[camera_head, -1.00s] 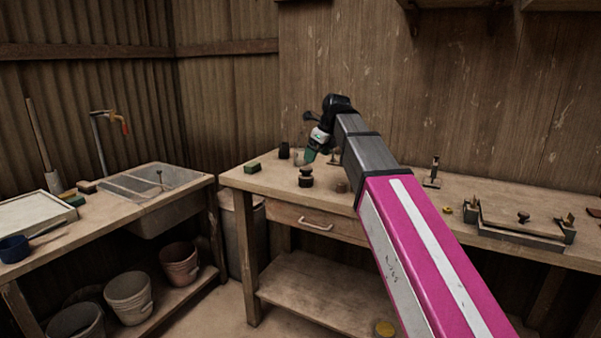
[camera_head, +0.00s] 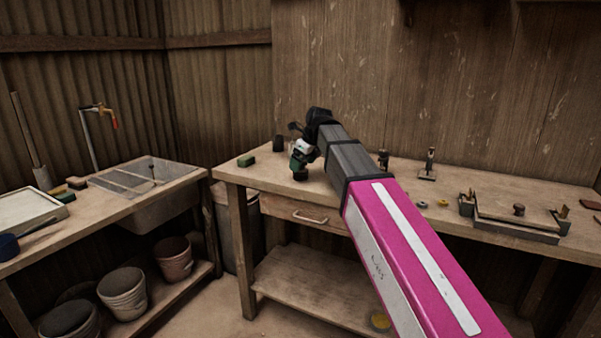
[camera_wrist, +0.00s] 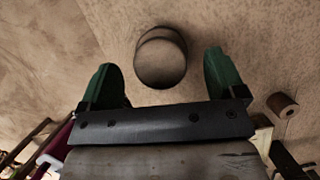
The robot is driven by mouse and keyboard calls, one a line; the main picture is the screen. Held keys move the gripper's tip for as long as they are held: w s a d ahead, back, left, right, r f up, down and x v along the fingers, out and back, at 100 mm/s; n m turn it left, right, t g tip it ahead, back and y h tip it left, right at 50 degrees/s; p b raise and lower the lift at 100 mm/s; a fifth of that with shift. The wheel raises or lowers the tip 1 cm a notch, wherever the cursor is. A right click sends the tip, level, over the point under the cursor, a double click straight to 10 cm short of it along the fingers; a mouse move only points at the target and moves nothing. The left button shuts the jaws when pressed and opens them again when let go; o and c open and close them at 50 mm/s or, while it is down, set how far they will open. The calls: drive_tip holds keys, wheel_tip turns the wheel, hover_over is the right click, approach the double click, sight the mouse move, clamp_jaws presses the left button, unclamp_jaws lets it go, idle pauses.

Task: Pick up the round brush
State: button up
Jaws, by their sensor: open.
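A short dark round object, which looks like the round brush (camera_head: 300,175), stands on the workbench just below my gripper (camera_head: 296,164). In the wrist view the round brush (camera_wrist: 161,58) shows from above as a rounded grey-brown top, ahead of and between the two green fingertips. My gripper (camera_wrist: 164,78) is open and empty, with its fingers on either side of the brush's near end in the picture. I cannot tell how far above it the fingertips are. The brush's lower part is hidden.
A brown cylinder (camera_wrist: 284,104) lies right of the fingers in the wrist view. A press frame (camera_head: 515,222) is at the right. The sink (camera_head: 150,190) is left.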

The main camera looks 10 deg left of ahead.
drive_tip(key=shift+x, duration=1.45)
drive_tip(key=shift+r, duration=0.1)
drive_tip(key=c, duration=1)
drive_tip(key=shift+r, duration=0.1)
drive_tip(key=shift+r, duration=0.45)
drive_tip(key=r, duration=0.3)
drive_tip(key=shift+s+a+r, duration=0.15)
drive_tip(key=shift+s+r, duration=0.05)
drive_tip(key=shift+s, duration=0.05)
drive_tip(key=s+a+r, duration=0.5)
drive_tip(key=s+r, duration=0.1)
drive_tip(key=s, duration=0.3)
drive_tip(key=shift+s+r, duration=0.25)
drive_tip(key=shift+s, duration=0.1)
drive_tip(key=shift+a, duration=0.1)
